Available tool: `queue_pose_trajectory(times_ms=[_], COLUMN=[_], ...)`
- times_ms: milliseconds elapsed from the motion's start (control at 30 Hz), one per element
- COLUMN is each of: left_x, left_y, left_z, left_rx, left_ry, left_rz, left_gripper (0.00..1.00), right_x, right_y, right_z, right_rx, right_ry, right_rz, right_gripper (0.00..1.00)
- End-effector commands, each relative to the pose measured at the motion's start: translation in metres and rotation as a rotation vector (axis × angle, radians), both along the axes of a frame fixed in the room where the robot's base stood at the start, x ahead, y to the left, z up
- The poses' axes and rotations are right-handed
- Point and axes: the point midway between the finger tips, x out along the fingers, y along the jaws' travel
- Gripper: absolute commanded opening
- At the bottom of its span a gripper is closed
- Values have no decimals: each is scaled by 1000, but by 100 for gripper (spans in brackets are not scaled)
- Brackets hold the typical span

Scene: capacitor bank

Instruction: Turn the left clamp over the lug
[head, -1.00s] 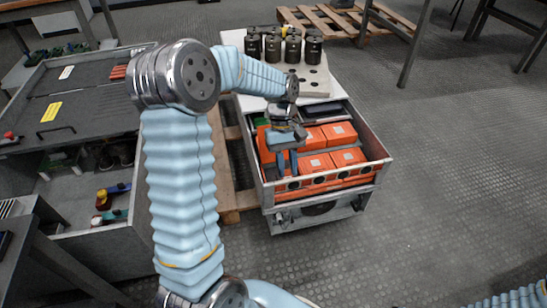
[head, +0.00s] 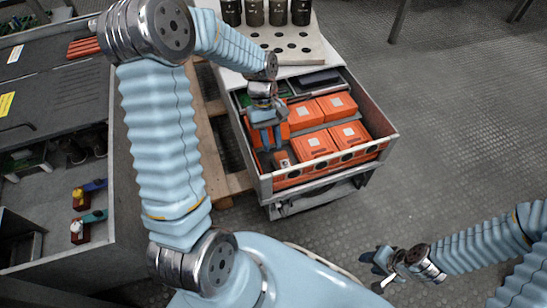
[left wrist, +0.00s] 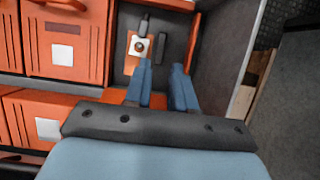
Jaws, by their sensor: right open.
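A small orange plate with a round metal bolt, which looks like the lug (left wrist: 139,47), lies in the narrow left bay of the drawer. It also shows in the head view (head: 282,160). A short dark bar, probably the left clamp (left wrist: 162,46), stands beside the plate, apart from the bolt. My left gripper (left wrist: 162,68) is over this bay, its two blue fingers apart with nothing seen between them. In the head view, my left gripper (head: 270,147) points down into the drawer. My right gripper (head: 378,270) is open and empty at the lower right, outside the drawer.
The open drawer (head: 330,174) has raised metal walls close around the left bay. Several orange boxes (head: 315,145) fill the rest. A holed plate with dark cylinders (head: 290,45) stands behind. A grey cabinet (head: 60,120) is at left. The floor at right is clear.

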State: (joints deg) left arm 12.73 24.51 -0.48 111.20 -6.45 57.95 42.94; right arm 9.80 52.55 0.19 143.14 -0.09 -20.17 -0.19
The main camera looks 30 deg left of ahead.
Motion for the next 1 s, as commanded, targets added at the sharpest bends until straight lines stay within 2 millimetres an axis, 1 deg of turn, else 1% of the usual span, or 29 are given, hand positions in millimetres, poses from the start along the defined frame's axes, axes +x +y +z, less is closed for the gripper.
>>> queue_pose_trajectory(times_ms=[33, 100, 200, 300, 433, 667, 700, 833, 867, 1000], left_x=[-4, -7, -11, -13, -14, -15, -15, -14, -14, -14], left_y=[-3, -7, -12, -15, -17, -17, -17, -17, -17, -17], left_z=[-13, -26, -40, -49, -53, -54, -54, -54, -54, -54], left_rx=[-1, 0, 0, 0, 0, 0, 0, 0, 0, 0], left_ry=[3, 4, 3, 1, 0, 0, 0, 0, 0, 0], left_rz=[-1, -1, -1, 0, 0, 0, 0, 0, 0, 0], left_gripper=[24, 24, 24, 24, 24, 24, 21, 2, 0, 0], right_x=[0, 0, 0, 0, 0, 0, 0, 0, 0, 0], right_y=[0, 1, 1, 1, 1, 1, 1, 1, 1, 1], right_z=[-5, -7, -9, -11, -11, -11, -11, -11, -11, -11], right_rx=[1, 1, 2, 3, 3, 4, 4, 3, 3, 3], right_ry=[1, 1, 1, 2, 2, 3, 3, 2, 2, 2], right_rz=[0, 0, 2, 2, 2, 2, 2, 2, 2, 2], right_gripper=[43, 43, 43, 43, 43, 43, 43, 43, 43, 43])
